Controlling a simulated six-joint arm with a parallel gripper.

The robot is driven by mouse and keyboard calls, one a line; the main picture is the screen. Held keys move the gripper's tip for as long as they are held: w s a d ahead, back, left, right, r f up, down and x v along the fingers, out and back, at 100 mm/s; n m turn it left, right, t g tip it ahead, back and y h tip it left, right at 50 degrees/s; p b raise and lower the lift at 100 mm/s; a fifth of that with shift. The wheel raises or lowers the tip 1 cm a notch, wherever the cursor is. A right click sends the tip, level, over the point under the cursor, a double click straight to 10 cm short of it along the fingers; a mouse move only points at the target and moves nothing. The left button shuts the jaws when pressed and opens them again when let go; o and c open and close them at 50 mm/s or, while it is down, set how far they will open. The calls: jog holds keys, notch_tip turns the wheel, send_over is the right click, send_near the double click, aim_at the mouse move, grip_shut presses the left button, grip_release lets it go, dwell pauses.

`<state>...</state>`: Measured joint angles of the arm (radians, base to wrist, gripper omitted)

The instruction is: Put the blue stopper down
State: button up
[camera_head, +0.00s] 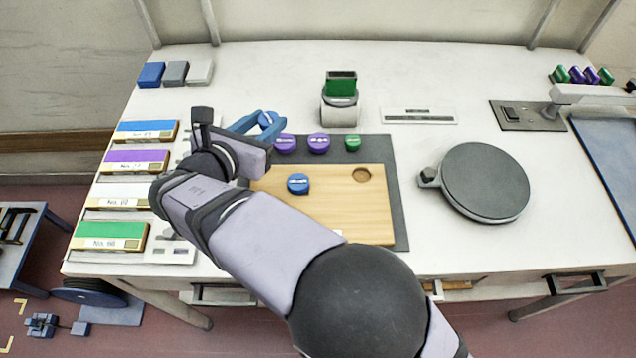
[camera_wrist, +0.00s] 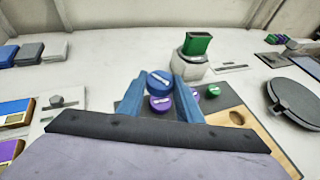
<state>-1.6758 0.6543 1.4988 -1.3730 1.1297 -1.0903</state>
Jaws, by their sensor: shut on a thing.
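My gripper (camera_head: 265,123) is shut on a blue stopper (camera_wrist: 159,83) with a pale mark on its top. It holds the stopper between its blue fingertips over the back left of the dark mat (camera_head: 401,215); the height above the mat is hard to tell. A second blue stopper (camera_head: 298,184) sits on the wooden board (camera_head: 345,225). Two purple stoppers (camera_head: 285,143) (camera_head: 318,143) and a green stopper (camera_head: 352,143) stand in a row on the mat behind the board. The board has an empty round recess (camera_head: 362,175) at its back right.
A white holder (camera_head: 341,113) with a green block stands behind the row. A dark round turntable (camera_head: 485,182) is at the right. Labelled boxes (camera_head: 112,235) line the left edge. Three small blocks (camera_head: 175,73) lie at the back left. The white table (camera_head: 285,75) is clear at the back.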

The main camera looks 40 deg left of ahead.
jog(key=s+a+r+n+g+y, duration=0.1)
jog(key=s+a+n+y, duration=0.15)
jog(key=a, duration=0.25)
jog(key=shift+w+d+f, duration=0.1)
jog(key=shift+w+f, duration=0.05)
jog(key=shift+f, duration=2.3)
jog(key=shift+w+d+f, duration=0.1)
jog(key=shift+w+f, duration=0.05)
jog(key=shift+f, duration=2.3)
jog(key=shift+f, duration=0.15)
jog(key=o, duration=1.1)
